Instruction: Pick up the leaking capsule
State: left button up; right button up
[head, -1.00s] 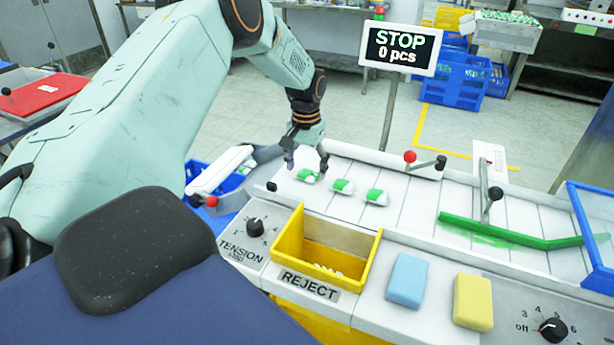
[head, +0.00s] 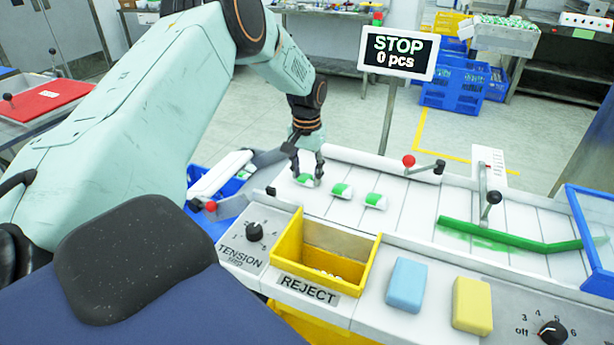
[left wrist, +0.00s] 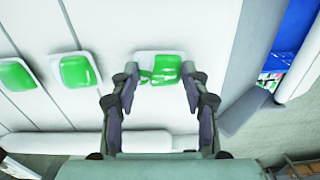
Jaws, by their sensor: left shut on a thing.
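Three green-and-white capsules lie in a row on the white slatted belt. The leftmost capsule in the head view (head: 305,180) is between the fingers of my left gripper (head: 307,182). In the left wrist view this capsule (left wrist: 158,70) shows a broken, streaked green face, and the fingers (left wrist: 160,82) stand at its two sides, shut on it. It still looks to be at belt level. The middle capsule (head: 341,190) and the right capsule (head: 375,201) look whole, with smooth green faces. My right gripper is not in view.
A yellow reject bin (head: 335,255) with some white bits inside stands in front of the belt. A blue block (head: 406,284) and a yellow block (head: 472,304) lie to its right. A green bar (head: 505,237) crosses the belt. The sign (head: 397,52) reads STOP, 0 pcs.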

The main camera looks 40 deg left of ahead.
aim_at(307, 177)
pick_arm(q)
notch_tip(307, 177, up, 10)
jog(key=p, duration=0.1)
